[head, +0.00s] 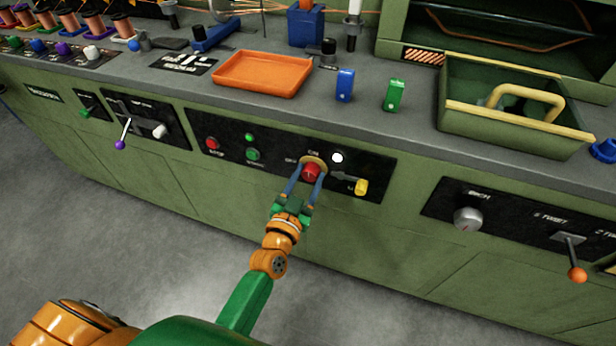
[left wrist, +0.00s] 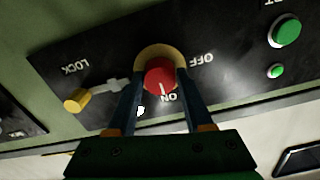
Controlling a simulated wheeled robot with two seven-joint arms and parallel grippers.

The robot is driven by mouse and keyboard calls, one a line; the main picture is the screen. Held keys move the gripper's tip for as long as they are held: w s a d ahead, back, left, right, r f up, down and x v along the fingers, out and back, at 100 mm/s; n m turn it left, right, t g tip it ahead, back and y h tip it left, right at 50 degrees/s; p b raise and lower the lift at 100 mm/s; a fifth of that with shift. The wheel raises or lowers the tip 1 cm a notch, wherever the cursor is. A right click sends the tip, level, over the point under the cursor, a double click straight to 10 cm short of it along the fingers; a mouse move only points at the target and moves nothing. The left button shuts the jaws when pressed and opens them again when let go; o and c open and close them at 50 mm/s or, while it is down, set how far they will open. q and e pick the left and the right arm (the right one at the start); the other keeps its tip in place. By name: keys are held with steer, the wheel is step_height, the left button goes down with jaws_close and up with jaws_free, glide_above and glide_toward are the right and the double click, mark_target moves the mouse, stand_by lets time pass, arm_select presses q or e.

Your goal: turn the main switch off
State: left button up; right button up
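The main switch (head: 312,173) is a red knob on a yellow round plate, on the black panel of the green bench front. In the left wrist view the knob (left wrist: 160,74) shows upside down, its white mark towards the word ON; the word OFF is to the side. My left gripper (head: 308,176) has its two blue fingers around the knob, one on each side. In the left wrist view the fingers (left wrist: 161,80) appear to touch its sides. My right gripper is not in view.
A yellow lock lever (head: 361,187) sits right of the knob, with a bright white lamp (head: 338,158) above. Green (head: 253,155) and red (head: 212,144) buttons are to the left. An orange tray (head: 263,74) and a green bin (head: 515,128) stand on the bench top.

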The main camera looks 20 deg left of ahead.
arm_select(q)
jaws_close()
steer(key=n+p, duration=0.1)
steer(key=n, duration=0.6)
steer(key=shift+n, duration=0.4)
steer(key=n, duration=0.5)
steer(key=shift+n, duration=2.5)
